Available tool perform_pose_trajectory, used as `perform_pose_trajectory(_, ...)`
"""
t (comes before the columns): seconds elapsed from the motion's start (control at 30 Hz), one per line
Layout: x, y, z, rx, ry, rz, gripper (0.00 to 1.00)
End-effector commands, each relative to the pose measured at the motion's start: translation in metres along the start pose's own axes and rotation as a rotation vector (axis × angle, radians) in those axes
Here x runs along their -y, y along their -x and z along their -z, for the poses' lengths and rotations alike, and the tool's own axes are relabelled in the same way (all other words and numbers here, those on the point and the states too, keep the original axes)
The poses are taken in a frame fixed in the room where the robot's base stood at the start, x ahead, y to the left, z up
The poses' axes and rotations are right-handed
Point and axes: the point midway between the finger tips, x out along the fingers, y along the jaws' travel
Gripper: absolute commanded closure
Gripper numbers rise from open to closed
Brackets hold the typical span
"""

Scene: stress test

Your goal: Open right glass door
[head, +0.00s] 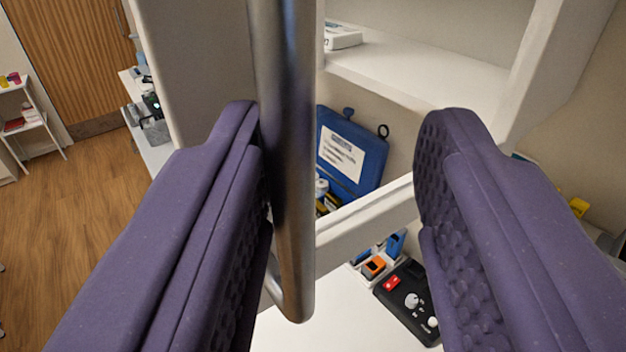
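My gripper (345,150) fills the lower part of the head view, its two purple padded fingers wide apart. A vertical metal bar handle (290,170) stands between the fingers, close to the left finger's inner pad and well clear of the right one. Its lower end curves back toward a pale frame. Whether the left pad touches the bar I cannot tell. The glass of the right door cannot be made out clearly. Behind the handle is a white cabinet (425,75) with shelves.
A blue case (350,150) with a white label sits inside the cabinet. Below are a black control box (408,300) and small orange and blue items on a white surface. At the left are wooden floor (70,230), a wooden door (75,50) and a small white shelf (30,120).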

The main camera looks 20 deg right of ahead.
Motion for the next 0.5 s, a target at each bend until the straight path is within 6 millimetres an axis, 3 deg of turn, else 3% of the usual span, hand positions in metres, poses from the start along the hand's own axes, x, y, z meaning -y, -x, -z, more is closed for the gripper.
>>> perform_pose_trajectory(0.37, 0.002, 0.001, -0.003, 0.007, 0.0, 0.003, 0.63)
perform_pose_trajectory(0.5, 0.002, 0.018, -0.003, 0.006, 0.001, 0.003, 0.63)
